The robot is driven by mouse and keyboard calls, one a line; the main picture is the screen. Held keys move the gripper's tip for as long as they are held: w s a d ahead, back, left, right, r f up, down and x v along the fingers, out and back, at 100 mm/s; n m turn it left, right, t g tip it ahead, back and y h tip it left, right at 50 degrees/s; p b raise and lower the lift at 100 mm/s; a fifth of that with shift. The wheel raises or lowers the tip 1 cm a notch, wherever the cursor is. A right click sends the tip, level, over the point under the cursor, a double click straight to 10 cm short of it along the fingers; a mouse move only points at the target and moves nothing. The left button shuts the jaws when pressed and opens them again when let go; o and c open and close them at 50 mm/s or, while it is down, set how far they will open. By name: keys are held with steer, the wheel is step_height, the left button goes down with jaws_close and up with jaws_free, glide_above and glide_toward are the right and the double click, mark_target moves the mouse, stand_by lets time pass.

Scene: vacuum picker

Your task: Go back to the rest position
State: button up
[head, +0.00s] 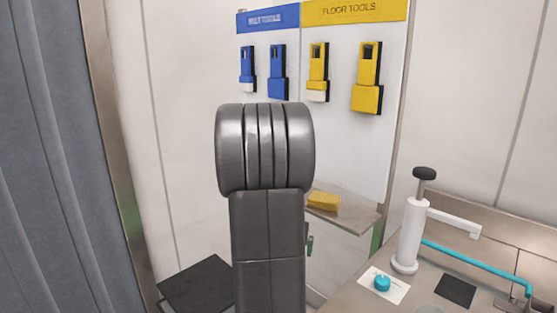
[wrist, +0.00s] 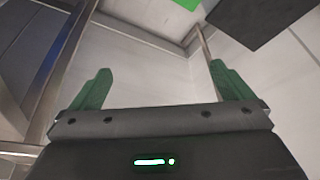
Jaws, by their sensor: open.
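My gripper (wrist: 160,82) shows in the wrist view with its two green fingers wide apart. Nothing is between the fingers; behind the gap are pale surfaces. In the head view my dark grey arm stands upright in the middle and hides most of the gripper. Only a small green piece shows beside the arm, below the shelf, and it looks like part of a finger.
Blue tools (head: 278,72) and yellow tools (head: 367,78) hang on a wall board. A yellow block (head: 324,200) lies on a shelf (head: 352,216). At right, a bench holds a white hand pump (head: 410,235), a teal knob (head: 382,282) and a teal tube (head: 465,262). A grey curtain (head: 45,160) hangs left.

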steer(key=d+f+n+b, duration=0.1)
steer(key=f+b, duration=0.3)
steer(key=f, duration=0.5)
steer(key=s+d+f+n+b, duration=0.1)
steer(key=f+b, duration=0.3)
steer(key=f, duration=0.4)
steer(key=shift+d+f+y, duration=0.3)
steer(key=shift+d+f, duration=0.05)
steer(key=shift+d, duration=0.55)
steer(key=shift+s, duration=0.1)
